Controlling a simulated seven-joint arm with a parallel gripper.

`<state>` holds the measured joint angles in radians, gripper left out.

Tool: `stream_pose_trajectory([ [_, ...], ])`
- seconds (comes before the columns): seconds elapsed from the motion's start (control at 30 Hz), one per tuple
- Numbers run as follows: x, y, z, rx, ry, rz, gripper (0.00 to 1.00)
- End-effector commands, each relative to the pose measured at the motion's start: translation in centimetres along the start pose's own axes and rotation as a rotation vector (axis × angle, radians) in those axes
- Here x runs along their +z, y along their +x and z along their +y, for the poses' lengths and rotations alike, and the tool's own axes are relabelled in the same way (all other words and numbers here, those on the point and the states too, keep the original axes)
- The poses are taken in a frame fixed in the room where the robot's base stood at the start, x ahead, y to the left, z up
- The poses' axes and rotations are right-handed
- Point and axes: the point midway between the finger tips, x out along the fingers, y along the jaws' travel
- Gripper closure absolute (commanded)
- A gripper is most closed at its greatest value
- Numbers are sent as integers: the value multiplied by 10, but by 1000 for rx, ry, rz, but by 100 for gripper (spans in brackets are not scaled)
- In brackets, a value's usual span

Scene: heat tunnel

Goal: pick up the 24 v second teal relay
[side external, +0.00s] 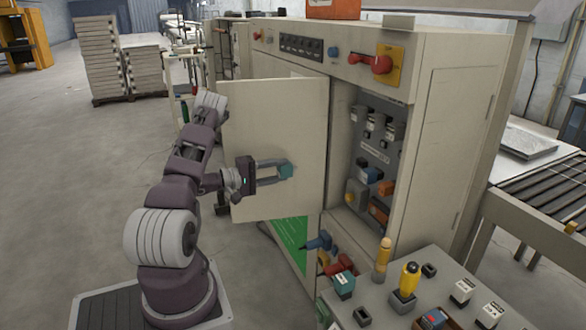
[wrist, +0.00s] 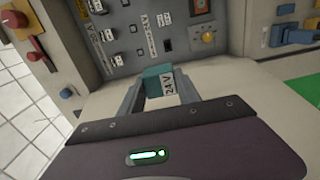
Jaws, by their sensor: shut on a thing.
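A teal relay (wrist: 158,82) with a white label reading 24V is between the two fingers of my gripper (wrist: 155,92) in the wrist view. In the side view my gripper (side external: 272,168) is shut on the teal relay (side external: 286,170), held up in front of the open cabinet door. Another teal block (side external: 344,283) with a white label stands on the grey bench top at the bottom. Its label is too small to read.
The cabinet door (side external: 270,110) stands open close behind my gripper. The open cabinet (side external: 378,150) holds several relays and switches.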

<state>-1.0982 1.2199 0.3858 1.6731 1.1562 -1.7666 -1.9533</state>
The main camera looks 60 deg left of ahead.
Motion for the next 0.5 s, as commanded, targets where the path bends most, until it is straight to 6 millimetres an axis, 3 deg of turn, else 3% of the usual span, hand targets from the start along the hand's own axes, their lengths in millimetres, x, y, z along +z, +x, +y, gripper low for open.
stream_pose_trajectory([
  [0.23, 1, 3, -38, 35, -3, -2, 100],
  [0.5, 1, 23, -41, 45, 0, -2, 100],
])
